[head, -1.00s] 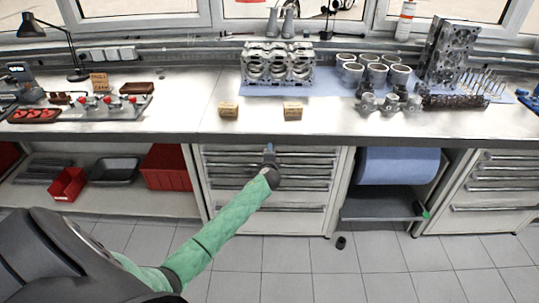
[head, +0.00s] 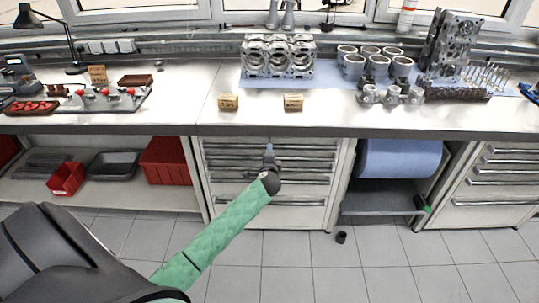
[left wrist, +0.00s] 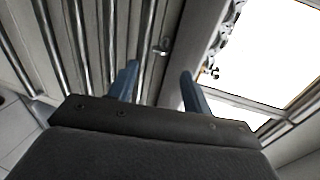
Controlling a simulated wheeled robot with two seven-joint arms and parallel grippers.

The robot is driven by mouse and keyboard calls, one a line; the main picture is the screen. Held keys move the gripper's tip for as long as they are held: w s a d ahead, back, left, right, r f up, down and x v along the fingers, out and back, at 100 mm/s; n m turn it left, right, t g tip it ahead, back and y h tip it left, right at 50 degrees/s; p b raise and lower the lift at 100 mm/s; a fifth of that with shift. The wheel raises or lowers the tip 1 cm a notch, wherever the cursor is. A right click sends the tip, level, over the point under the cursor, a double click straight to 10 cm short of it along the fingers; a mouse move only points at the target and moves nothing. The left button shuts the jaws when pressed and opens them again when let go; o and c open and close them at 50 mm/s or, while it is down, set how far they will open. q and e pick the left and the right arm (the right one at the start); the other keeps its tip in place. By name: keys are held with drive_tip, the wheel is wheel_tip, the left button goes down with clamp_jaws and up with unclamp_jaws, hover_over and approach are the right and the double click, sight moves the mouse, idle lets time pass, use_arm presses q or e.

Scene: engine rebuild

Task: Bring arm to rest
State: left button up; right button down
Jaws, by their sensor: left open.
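My left arm comes in from the lower left in the head view, in a green sleeve. Its gripper (head: 269,152) is in front of the drawer cabinet (head: 313,192), below the bench edge. In the left wrist view the two blue fingers of my left gripper (left wrist: 158,84) stand apart with nothing between them. Drawer handles and a bright window show beyond them. My right gripper is in neither view.
The workbench (head: 180,112) carries an engine block (head: 278,60), cylinder liners (head: 375,65), a cylinder head (head: 450,45) and two small boxes (head: 228,102). Red bins (head: 166,162) sit on the shelf below. A small dark cylinder (head: 341,237) is on the floor, which is otherwise clear.

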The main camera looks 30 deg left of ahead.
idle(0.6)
use_arm(q)
drive_tip(key=s+d+f+n+g+h, duration=0.25)
drive_tip(key=s+d+f, duration=0.25)
drive_tip(key=f, duration=0.3)
drive_tip(key=s+d+f+n+g+h, duration=0.25)
drive_tip(key=s+d+f, duration=0.2)
drive_tip(key=f, duration=0.35)
drive_tip(key=s+d+f+n+g+h, duration=0.1)
drive_tip(key=s+d+f+n+g, duration=0.1)
drive_tip(key=s+d+f+n, duration=0.45)
drive_tip(key=s+d+f+g+h, duration=0.1)
drive_tip(key=s+d+f, duration=0.3)
drive_tip(key=s, duration=0.7)
drive_tip(key=s+d+f+m+g+h, duration=0.1)
drive_tip(key=s+d+f+g, duration=0.1)
drive_tip(key=s+d+f, duration=0.3)
drive_tip(key=s+d+f+g+h, duration=0.1)
drive_tip(key=s+d+f, duration=0.3)
drive_tip(key=s+f, duration=0.6)
drive_tip(key=s+g, duration=0.1)
drive_tip(key=s, duration=0.5)
drive_tip(key=shift+s+d+f+m, duration=0.35)
drive_tip(key=shift+s+d, duration=0.05)
